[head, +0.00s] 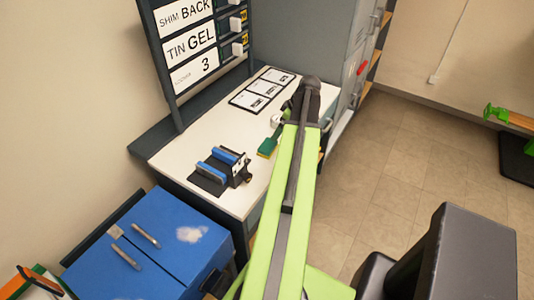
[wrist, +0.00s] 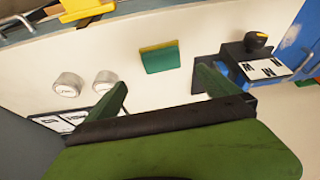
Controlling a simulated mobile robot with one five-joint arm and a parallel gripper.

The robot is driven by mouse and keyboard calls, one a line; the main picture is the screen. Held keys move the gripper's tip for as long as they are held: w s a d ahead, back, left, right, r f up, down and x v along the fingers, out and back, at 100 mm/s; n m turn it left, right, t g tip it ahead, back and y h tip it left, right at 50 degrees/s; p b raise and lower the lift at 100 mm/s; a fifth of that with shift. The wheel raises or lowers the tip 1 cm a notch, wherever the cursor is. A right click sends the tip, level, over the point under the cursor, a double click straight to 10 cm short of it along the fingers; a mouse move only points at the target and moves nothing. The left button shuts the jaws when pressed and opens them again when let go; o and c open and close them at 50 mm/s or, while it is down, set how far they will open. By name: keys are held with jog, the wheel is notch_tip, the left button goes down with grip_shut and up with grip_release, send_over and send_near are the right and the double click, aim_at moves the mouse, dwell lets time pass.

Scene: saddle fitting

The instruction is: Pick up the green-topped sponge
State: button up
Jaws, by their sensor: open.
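The green-topped sponge (head: 267,147) lies on the white worktop, just left of my arm in the head view. In the wrist view the sponge (wrist: 160,57) shows a green face with a yellow edge along its top. My gripper (wrist: 162,88) is open and empty, with one green finger on each side. The sponge appears between and beyond the fingertips, apart from them. In the head view the dark end of my arm is over the far right part of the worktop, and the fingers cannot be made out.
The white worktop (head: 185,157) holds a black stand with blue rolls (head: 222,170) and labelled cards (head: 262,92). Two white round pieces (wrist: 86,83) lie left of the sponge in the wrist view. A label rack (head: 195,45) rises behind. A blue cabinet (head: 140,245) stands at the near left.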

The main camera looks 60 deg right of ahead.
aim_at(268, 145)
jog(key=b+x, duration=0.6)
jog(key=x, duration=0.3)
jog(key=shift+s+b, duration=0.2)
jog(key=shift+b, duration=0.15)
jog(key=shift+w+f+b, duration=0.2)
jog(key=shift+f+b, duration=0.1)
jog(key=shift+w+r, duration=0.1)
jog(key=b+x, duration=0.4)
jog(key=x, duration=0.1)
jog(key=shift+w+a, duration=0.2)
jog(key=shift+w, duration=0.15)
jog(key=shift+r, duration=0.15)
jog(key=c, duration=1.1)
jog(key=shift+c, duration=0.2)
jog(key=shift+r, duration=0.15)
